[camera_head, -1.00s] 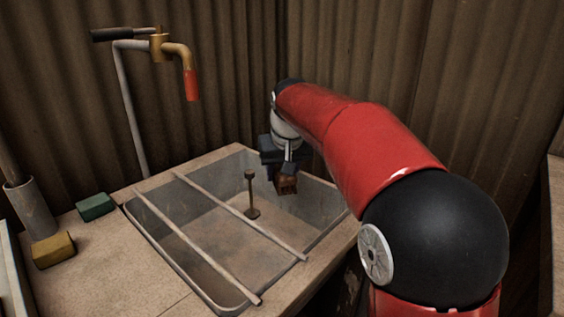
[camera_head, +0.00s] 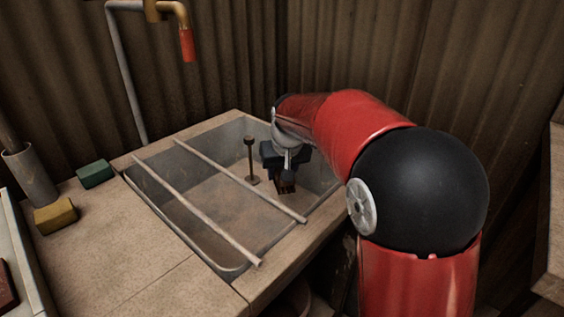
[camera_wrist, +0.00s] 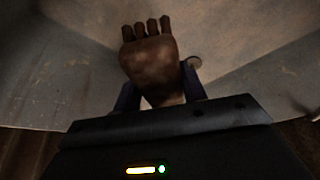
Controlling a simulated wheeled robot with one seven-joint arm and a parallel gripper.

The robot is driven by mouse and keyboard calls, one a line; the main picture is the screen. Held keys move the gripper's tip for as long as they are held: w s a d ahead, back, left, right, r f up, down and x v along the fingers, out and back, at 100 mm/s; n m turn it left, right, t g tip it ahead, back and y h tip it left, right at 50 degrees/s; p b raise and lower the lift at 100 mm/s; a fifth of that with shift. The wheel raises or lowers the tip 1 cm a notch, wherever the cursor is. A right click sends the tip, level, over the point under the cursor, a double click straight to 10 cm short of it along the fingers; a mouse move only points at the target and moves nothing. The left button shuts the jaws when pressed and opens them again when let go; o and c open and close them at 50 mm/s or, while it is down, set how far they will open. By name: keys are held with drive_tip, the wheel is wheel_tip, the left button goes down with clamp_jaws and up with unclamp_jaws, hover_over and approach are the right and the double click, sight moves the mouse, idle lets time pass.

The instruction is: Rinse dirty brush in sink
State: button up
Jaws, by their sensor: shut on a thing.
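The brush (camera_wrist: 152,65) is brown, with several dark stubby bristle tufts at its far end in the wrist view. My gripper (camera_wrist: 160,92) is shut on it. In the head view my gripper (camera_head: 285,166) is down inside the sink, near its back right corner, and the brush (camera_head: 286,187) hangs below it. The sink (camera_head: 215,262) is a grey metal basin set in a tan counter. I cannot tell if it holds water or whether the brush touches the bottom. The tap's red-tipped spout (camera_head: 187,44) is above and left of my gripper, not over the brush.
Two rods (camera_head: 190,206) lie across the sink left of my gripper. A dark upright plug (camera_head: 250,160) stands in the basin close by. A green block (camera_head: 95,174), a yellow block (camera_head: 55,216) and a cylinder holder (camera_head: 30,178) stand on the left counter. Corrugated walls close off the back.

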drive_tip(key=shift+f+b, duration=3.8)
drive_tip(key=shift+f, duration=1.65)
wheel_tip(320, 180, up, 11)
drive_tip(key=p, duration=0.8)
drive_tip(key=shift+r+p, duration=0.2)
drive_tip(key=shift+p, duration=0.2)
wheel_tip(320, 180, up, 11)
drive_tip(key=shift+f, duration=0.15)
